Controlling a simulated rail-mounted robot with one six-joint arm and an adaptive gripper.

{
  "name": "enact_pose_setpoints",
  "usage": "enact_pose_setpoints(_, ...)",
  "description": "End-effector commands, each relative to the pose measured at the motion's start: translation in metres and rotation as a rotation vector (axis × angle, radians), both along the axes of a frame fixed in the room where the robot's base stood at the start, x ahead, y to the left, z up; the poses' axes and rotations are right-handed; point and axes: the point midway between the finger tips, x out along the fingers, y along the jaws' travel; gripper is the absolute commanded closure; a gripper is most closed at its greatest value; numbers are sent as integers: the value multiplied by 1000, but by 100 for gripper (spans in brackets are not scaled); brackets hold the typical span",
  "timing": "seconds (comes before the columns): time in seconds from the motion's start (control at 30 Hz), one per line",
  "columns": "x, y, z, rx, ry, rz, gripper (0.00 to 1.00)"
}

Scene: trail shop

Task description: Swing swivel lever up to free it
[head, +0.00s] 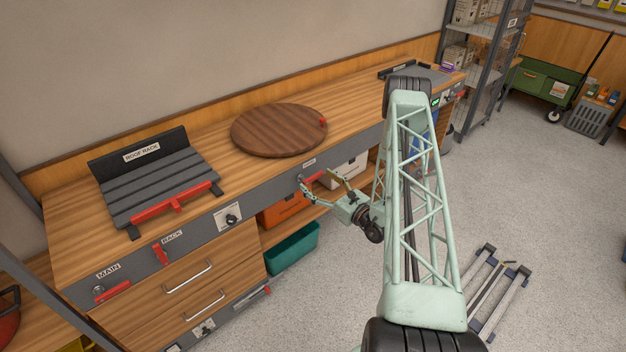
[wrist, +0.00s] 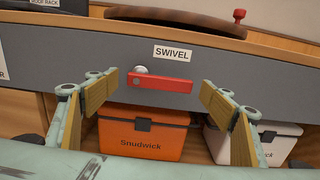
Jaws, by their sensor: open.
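The swivel lever (wrist: 160,82) is a red bar lying roughly level on the grey bench front, with a round silver pivot at its left end. A white SWIVEL label (wrist: 173,53) sits just above it. My gripper (head: 324,187) is open in front of the bench front. In the wrist view its two fingers (wrist: 160,95) stand on either side of the lever, with clear space between fingers and lever. In the head view the lever (head: 313,177) is partly hidden by my gripper. The round wooden turntable (head: 278,130) with a red knob lies on the bench top above.
A roof rack stand (head: 160,180) with a red bar is on the bench at left. Under the bench sit an orange box (wrist: 142,138), a white box (wrist: 277,143) and a teal bin (head: 292,247). Grey metal frames (head: 498,290) lie on the floor at right.

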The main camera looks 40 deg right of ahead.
Motion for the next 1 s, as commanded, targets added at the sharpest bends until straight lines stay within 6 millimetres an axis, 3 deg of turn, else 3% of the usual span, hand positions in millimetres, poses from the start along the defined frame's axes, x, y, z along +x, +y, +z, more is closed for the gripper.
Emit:
enact_pose_setpoints(0.3,25,0,0,-1,1,1,25)
enact_pose_setpoints(0.73,28,0,0,0,1,-1,25)
enact_pose_setpoints(1.0,28,0,0,0,1,-1,50)
